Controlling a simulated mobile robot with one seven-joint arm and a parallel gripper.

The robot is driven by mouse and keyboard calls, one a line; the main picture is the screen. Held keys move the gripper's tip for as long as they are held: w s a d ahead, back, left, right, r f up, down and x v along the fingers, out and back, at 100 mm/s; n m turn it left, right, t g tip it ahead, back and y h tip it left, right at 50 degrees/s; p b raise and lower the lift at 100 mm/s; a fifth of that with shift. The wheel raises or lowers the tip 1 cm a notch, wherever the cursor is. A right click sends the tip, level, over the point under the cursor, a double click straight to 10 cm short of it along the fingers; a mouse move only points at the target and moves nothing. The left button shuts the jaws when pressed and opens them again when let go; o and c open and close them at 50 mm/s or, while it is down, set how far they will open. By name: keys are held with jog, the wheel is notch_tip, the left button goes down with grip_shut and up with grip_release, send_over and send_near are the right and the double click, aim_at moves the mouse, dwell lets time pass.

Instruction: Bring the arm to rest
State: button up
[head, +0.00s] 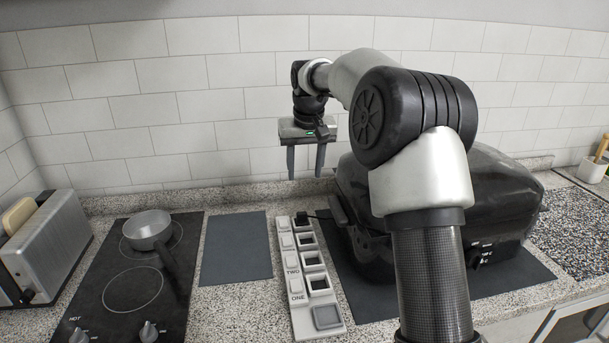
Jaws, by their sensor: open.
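My gripper (305,163) hangs from my arm in the upper middle of the head view. Its two dark fingers point down and stand apart with nothing between them. It is above the counter, in front of the tiled wall, and appears clear of the things below. My arm rises from the bottom right, bends at a large dark joint and reaches back and left to the gripper. The arm hides part of the dark appliance behind it.
Below are a white panel (317,294) with square slots and labels, and a dark grey mat (236,248). A black hob (105,312) with a metal pot (148,230) and a toaster (52,245) are left. A bulky dark appliance (507,190) stands right on another mat.

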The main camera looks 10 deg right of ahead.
jog(key=s+r+t+p, duration=0.1)
jog(key=s+r+p, duration=0.3)
jog(key=s+r, duration=1.15)
jog(key=s+f+p, duration=0.2)
jog(key=s, duration=1)
jog(key=s+f+t+p, duration=0.1)
jog(key=s+f+p, duration=0.1)
jog(key=s, duration=1)
jog(key=shift+s, duration=0.25)
jog(key=shift+w, duration=0.1)
